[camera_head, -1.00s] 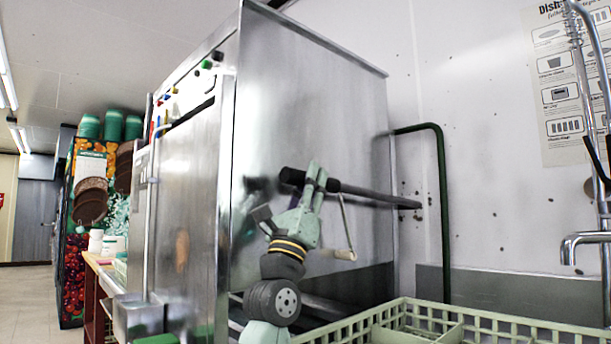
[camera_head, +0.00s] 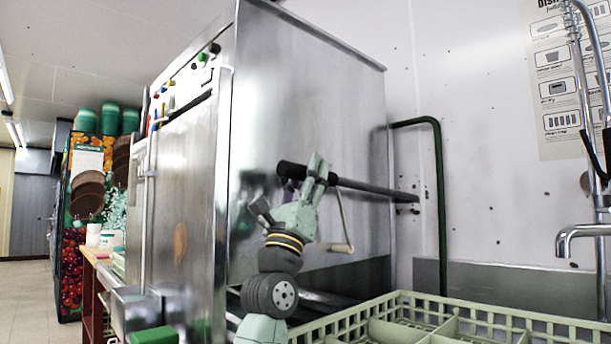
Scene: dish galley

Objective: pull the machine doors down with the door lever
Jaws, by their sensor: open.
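The dish machine (camera_head: 310,110) is a tall steel box, with its closed-looking front door panel (camera_head: 180,215) at the left. The door lever (camera_head: 375,188) is a dark bar across the machine's side, with a thicker black grip (camera_head: 290,170) at its left end. My gripper (camera_head: 318,172) is pale green and open, with its fingers at the lever just right of the black grip. The fingers overlap the bar in the picture; whether they touch it I cannot tell.
A pale green dish rack (camera_head: 480,318) stands at the lower right, close to my arm. A green pipe (camera_head: 440,200) runs down the wall behind. A steel faucet (camera_head: 580,235) is at the far right. The floor at left is open.

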